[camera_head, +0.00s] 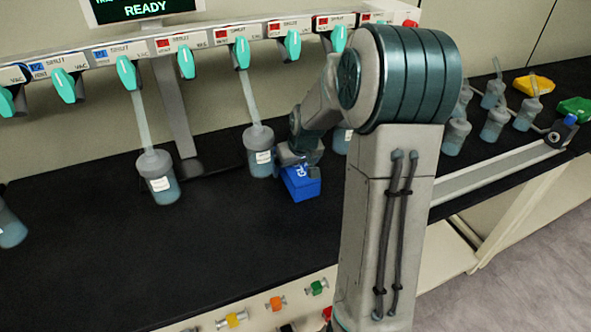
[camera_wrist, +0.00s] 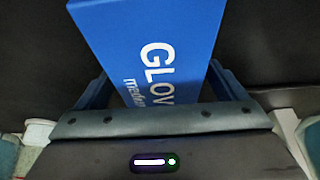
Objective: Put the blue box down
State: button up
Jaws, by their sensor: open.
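The blue box (camera_head: 301,183) sits on the black benchtop (camera_head: 235,245), just in front of the hanging flasks. In the wrist view the blue box (camera_wrist: 150,60) fills the middle, with white "GLOV" lettering on its face. My gripper (camera_wrist: 155,95) is open, with one blue finger on each side of the box. In the head view my gripper (camera_head: 299,165) is right at the top of the box, and its fingers are mostly hidden. I cannot tell whether either finger touches the box.
A flask (camera_head: 160,177) hangs left of the box and another flask (camera_head: 259,151) stands close beside it. More flasks, a yellow item (camera_head: 534,84) and a green item (camera_head: 575,108) are at the right. The front left benchtop is clear.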

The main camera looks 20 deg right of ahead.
jog(key=shift+w+f, duration=0.2)
jog(key=shift+f, duration=0.35)
jog(key=c, duration=1.1)
jog(key=shift+c, duration=0.7)
jog(key=shift+r, duration=0.15)
